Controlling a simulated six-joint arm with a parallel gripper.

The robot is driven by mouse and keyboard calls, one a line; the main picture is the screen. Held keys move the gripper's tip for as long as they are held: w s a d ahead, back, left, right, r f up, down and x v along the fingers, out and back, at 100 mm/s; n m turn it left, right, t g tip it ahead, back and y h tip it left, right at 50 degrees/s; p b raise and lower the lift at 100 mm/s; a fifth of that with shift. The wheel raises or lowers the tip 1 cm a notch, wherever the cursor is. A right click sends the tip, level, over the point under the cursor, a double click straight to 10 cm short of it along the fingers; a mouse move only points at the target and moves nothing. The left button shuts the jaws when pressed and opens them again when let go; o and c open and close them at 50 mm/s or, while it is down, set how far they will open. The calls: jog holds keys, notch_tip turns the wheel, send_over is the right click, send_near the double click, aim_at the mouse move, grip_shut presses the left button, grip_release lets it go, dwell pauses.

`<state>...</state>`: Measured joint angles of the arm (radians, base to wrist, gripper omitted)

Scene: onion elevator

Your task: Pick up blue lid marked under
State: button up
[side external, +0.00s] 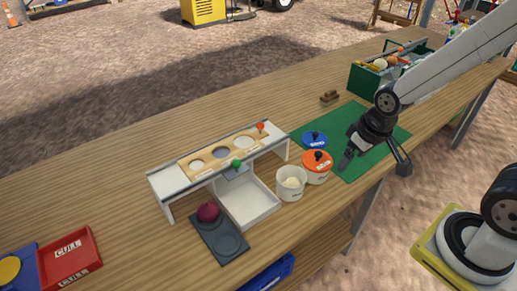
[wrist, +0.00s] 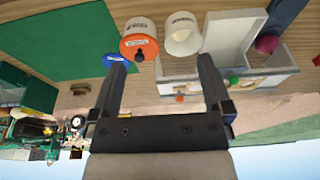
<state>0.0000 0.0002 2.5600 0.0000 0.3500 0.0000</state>
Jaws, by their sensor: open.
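The blue lid (side external: 315,139) with a black knob lies at the left edge of the green mat, just behind the orange-lidded pot. Its label is too small to read. In the wrist view the blue lid (wrist: 113,58) is partly hidden behind a finger of my gripper. My gripper (side external: 375,165) is open and empty above the green mat, to the right of the blue lid. Both fingers of my gripper (wrist: 165,65) show apart in the wrist view, with nothing between their tips except the background.
A white pot with an orange lid (side external: 317,160) stands in front of the blue lid. An open white cup (side external: 291,183) stands beside it. A white slotted stand (side external: 225,158) is to the left, with a dark tray (side external: 219,240) holding a purple onion (side external: 208,211). The green mat (side external: 350,120) has free room.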

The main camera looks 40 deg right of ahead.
dwell(0.3)
jog(key=c, duration=0.3)
jog(key=shift+c, duration=0.2)
jog(key=w+d+f+m+y, duration=0.1)
jog(key=w+d+f+m, duration=0.1)
jog(key=w+d+m, duration=0.35)
jog(key=w+d+f+m, duration=0.2)
jog(key=w+m, duration=0.6)
jog(key=w, duration=0.1)
jog(key=w+d+f+m, duration=0.2)
jog(key=w+d+m, duration=0.1)
jog(key=d+m, duration=0.1)
jog(key=w+d+f+m+y, duration=0.1)
jog(key=w+d+f+m, duration=0.2)
jog(key=d+m, duration=0.1)
jog(key=w+d+f+m+y, duration=0.1)
jog(key=w+d+f+m, duration=0.2)
jog(key=d+m, duration=0.1)
jog(key=shift+d+f+m+t, duration=0.15)
jog(key=shift+d+m+t, duration=0.2)
jog(key=shift+m, duration=0.4)
jog(key=shift+w+f, duration=0.1)
